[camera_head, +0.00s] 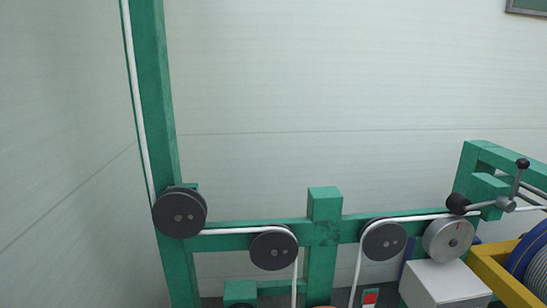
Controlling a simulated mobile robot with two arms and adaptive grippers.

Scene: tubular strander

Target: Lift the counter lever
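The counter lever (515,185) is at the right edge of the head view. It is a grey metal handle with a dark ball knob at its upper end, standing close to upright. It joins a grey rod that runs left to a dark round piece (458,203). That piece sits just above a silver counter wheel (448,240), by the white cable; I cannot tell whether it touches the cable. Neither of my grippers shows in this view.
A green frame (322,230) carries dark pulleys (180,211) guiding the white cable. A white box (445,285) stands below the counter wheel. A yellow frame (495,275) and a blue-grey reel (530,255) are at lower right. A pale wall stands behind.

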